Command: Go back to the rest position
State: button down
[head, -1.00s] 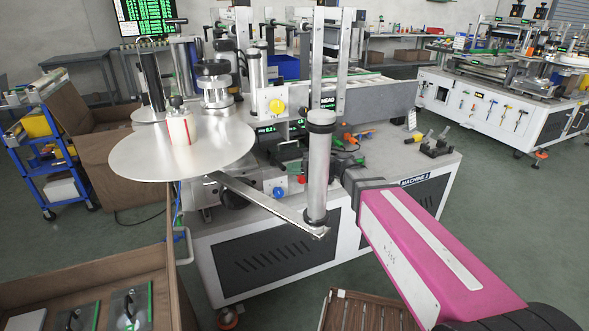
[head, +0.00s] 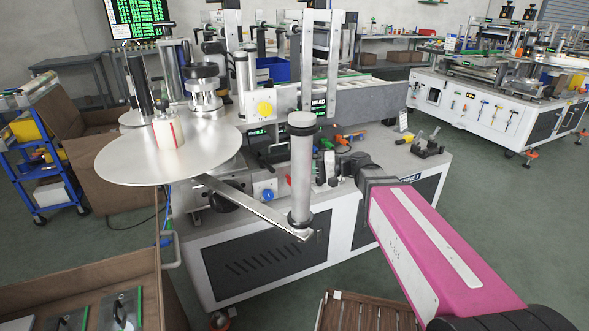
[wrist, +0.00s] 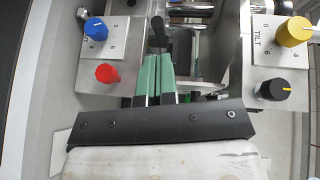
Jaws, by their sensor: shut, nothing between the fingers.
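A large metal disc (head: 215,150) carries a roll (head: 167,133) on the left. A metal post (head: 300,178) rises near my wrist. Small tools and a black holder (head: 428,146) lie on the machine top. A brown bin (head: 95,268) and a slatted crate (head: 366,315) stand in front.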

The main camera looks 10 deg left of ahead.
jog(key=s+d+f+m+t+h, duration=0.1)
jog(key=d+f+h, duration=0.4)
jog(key=d, duration=0.7)
jog(key=s+d+f+m+h, duration=0.1)
jog(key=d+f+h, duration=0.4)
jog(key=d+f, duration=0.5)
jog(key=s+d+f+m+t+h, duration=0.1)
jog(key=d+f+h, duration=0.5)
jog(key=d, duration=0.8)
jog(key=shift+s+d+f+t, duration=0.15)
jog(key=shift+s+f+t, duration=0.2)
jog(key=shift+f, duration=0.6)
